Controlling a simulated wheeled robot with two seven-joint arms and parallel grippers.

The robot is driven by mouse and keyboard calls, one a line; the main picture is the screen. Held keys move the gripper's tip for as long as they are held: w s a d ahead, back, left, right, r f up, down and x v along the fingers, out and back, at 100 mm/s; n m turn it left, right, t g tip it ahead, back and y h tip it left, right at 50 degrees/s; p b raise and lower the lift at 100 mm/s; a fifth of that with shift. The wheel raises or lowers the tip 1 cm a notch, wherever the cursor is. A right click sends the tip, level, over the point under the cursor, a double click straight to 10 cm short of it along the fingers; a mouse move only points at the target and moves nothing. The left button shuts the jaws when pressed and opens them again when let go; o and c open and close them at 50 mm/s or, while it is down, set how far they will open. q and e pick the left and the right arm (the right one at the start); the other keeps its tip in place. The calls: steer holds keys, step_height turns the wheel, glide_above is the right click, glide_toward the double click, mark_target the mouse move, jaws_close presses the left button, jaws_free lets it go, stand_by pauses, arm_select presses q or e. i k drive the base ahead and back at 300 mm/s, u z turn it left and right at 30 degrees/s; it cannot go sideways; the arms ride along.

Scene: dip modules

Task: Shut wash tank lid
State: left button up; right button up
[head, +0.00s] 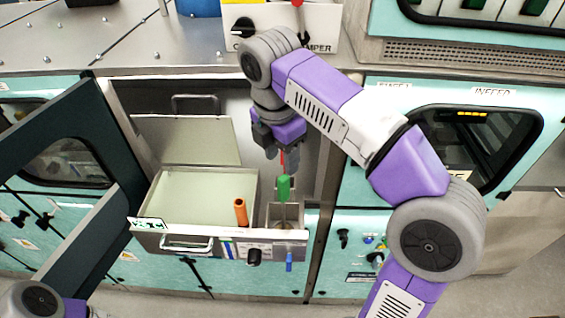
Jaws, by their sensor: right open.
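The wash tank (163,213) is a metal box standing out from an open bay, with a pale surface inside. Its lid (185,138), a pale flat panel, stands raised along the tank's back edge, so the tank is open on top. A dark loop handle (195,97) shows just above the lid's upper edge. My right gripper (270,150) is open and points down, to the right of the lid and behind the tank's right side. I cannot tell whether it touches anything. My left gripper is not in view; only part of my left arm shows at the lower left.
An orange piece (240,212) stands at the tank's right front. A green piece (283,187) with a red stem stands by a small compartment (286,216), below my right gripper. An open dark door (80,170) stands to the left. A steel counter (130,40) runs behind.

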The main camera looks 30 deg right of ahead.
mark_target(175, 139)
steer(key=k, duration=1)
